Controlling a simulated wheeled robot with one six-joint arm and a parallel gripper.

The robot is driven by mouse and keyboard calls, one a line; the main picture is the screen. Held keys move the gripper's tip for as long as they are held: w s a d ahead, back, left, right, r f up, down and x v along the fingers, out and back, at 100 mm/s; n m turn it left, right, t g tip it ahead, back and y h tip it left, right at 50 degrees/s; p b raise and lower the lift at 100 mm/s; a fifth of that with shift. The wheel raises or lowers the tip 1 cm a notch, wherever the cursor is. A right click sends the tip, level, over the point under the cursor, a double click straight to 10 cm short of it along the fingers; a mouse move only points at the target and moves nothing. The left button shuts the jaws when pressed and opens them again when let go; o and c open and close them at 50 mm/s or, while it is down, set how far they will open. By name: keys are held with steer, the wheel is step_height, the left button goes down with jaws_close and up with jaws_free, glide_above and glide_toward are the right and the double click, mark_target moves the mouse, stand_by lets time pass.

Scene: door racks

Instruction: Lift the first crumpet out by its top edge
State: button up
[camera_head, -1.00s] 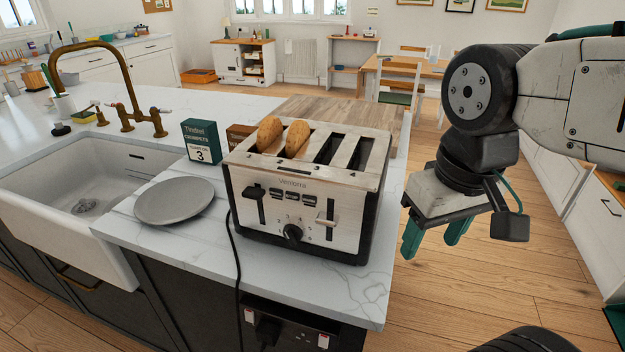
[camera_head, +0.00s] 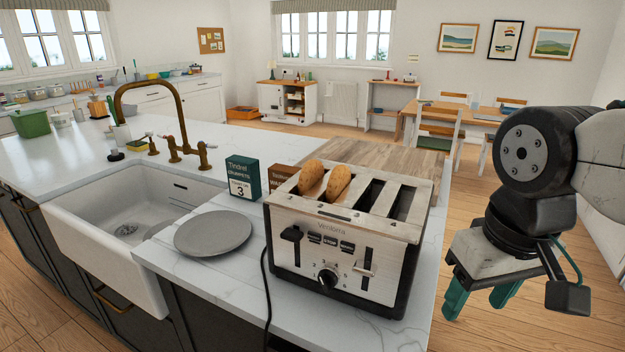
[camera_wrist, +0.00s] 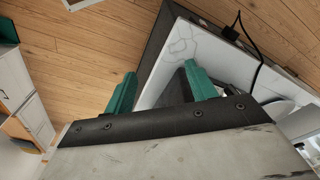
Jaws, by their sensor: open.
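Two brown crumpets, one on the left (camera_head: 311,178) and one on the right (camera_head: 338,183), stand upright in the two left slots of the silver toaster (camera_head: 392,225), their tops above the slots. The two right slots look empty. My gripper (camera_head: 481,298) hangs to the right of the toaster, past the counter's edge, with its green fingers pointing down. It is open and empty. In the wrist view its green fingers (camera_wrist: 160,90) show apart above the floor and the counter corner. The crumpets cannot be made out there.
A grey plate (camera_head: 213,233) lies left of the toaster, beside the white sink (camera_head: 120,225). A dark green crumpet box (camera_head: 244,178), a brown box (camera_head: 281,179) and a wooden board (camera_head: 385,156) are behind. A black cord (camera_head: 266,290) runs down the counter front.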

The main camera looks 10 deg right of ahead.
steer(key=shift+w+r, duration=0.1)
steer(key=shift+c, duration=1.2)
steer(key=w+a+r+m, duration=0.1)
steer(key=w+a+r, duration=0.1)
steer(key=w, duration=0.4)
steer(key=w+a+r+m, duration=0.1)
steer(key=w+a+r, duration=0.1)
steer(key=w+r, duration=0.3)
steer(key=w+a+r+m, duration=0.1)
steer(key=w+a+r, duration=0.1)
steer(key=w+r, duration=0.2)
steer(key=shift+w+m+g, duration=0.4)
steer(key=shift+w, duration=1)
steer(key=w+a+r+m, duration=0.2)
steer(key=w+a, duration=0.2)
steer(key=w, duration=0.3)
steer(key=m, duration=0.1)
glide_above(311, 162)
steer(key=shift+g, duration=0.3)
steer(key=shift+w+a+f+m, duration=0.2)
steer(key=shift+m, duration=0.1)
step_height(311, 162, down, 7)
steer(key=shift+s+d+f, duration=0.1)
steer(key=shift+d+f, duration=0.05)
jaws_close()
